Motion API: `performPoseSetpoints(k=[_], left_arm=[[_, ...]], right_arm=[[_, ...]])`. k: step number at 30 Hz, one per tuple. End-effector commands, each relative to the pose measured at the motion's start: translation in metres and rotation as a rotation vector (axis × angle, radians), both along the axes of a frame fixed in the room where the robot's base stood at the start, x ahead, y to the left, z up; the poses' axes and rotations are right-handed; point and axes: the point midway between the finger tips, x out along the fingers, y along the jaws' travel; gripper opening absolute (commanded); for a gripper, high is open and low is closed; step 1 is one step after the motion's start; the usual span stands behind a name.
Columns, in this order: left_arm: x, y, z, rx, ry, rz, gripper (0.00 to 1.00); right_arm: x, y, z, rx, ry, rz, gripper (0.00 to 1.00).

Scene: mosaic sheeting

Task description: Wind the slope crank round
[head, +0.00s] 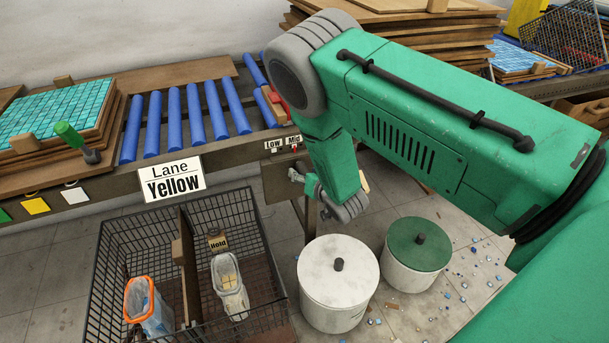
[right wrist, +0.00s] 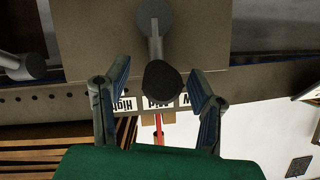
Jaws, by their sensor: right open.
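The slope crank is grey with a dark round knob; in the right wrist view the crank (right wrist: 155,45) stands out from a brown plate, with its knob end towards me. My right gripper (right wrist: 160,72) is open, with one finger on each side of the knob and visible gaps. In the head view the right gripper (head: 320,190) is below the Low and Mid labels and partly hidden by my forearm; a small grey part of the crank (head: 296,175) shows beside it. The label strip (right wrist: 155,103) and a red pointer (right wrist: 159,128) appear behind the knob. My left gripper is out of view.
Below stand a wire basket (head: 100,255), a white lidded bin (head: 338,295) and a green-lidded bin (head: 418,265). Loose tiles litter the floor.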

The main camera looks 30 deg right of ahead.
Motion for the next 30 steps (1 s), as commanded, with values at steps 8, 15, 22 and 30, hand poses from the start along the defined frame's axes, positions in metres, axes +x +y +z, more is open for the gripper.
performPoseSetpoints(k=[8, 15, 22, 30], left_arm=[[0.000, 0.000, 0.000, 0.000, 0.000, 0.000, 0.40], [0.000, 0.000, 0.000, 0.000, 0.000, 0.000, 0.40], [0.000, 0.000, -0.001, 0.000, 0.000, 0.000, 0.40], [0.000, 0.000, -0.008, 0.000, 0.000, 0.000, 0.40]], right_arm=[[0.002, 0.000, -0.001, 0.000, 0.001, 0.000, 0.51], [0.002, 0.000, -0.001, 0.000, 0.001, 0.000, 0.04], [0.005, 0.007, -0.003, 0.002, 0.002, 0.000, 0.04], [0.011, 0.032, -0.014, 0.002, 0.003, 0.000, 0.04]])
